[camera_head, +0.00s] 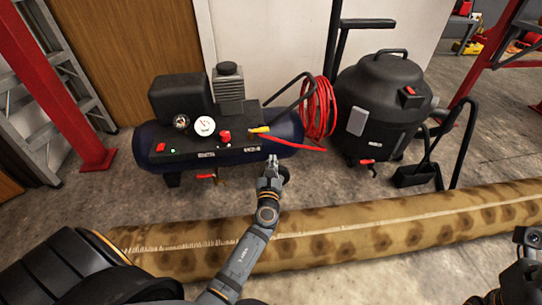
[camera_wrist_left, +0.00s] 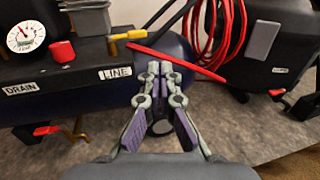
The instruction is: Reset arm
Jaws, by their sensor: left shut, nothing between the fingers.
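My left gripper (camera_head: 272,170) reaches forward from the bottom of the head view, over the rolled rug, with its tips in front of the air compressor. In the left wrist view the left gripper (camera_wrist_left: 158,75) is shut with nothing between its fingers. Its fingertips overlap the compressor's dark blue tank in the picture; whether they touch it I cannot tell. Part of my right arm (camera_head: 525,265) shows at the lower right edge of the head view, but its fingertips are not clearly seen.
The compressor (camera_head: 270,155) has gauges and red and yellow valves. A red coiled hose (camera_head: 320,108) hangs beside it. A black vacuum (camera_head: 380,105) stands right. A rolled patterned rug (camera_head: 400,232) crosses the floor. A ladder (camera_head: 60,70) and red post (camera_head: 62,90) stand left.

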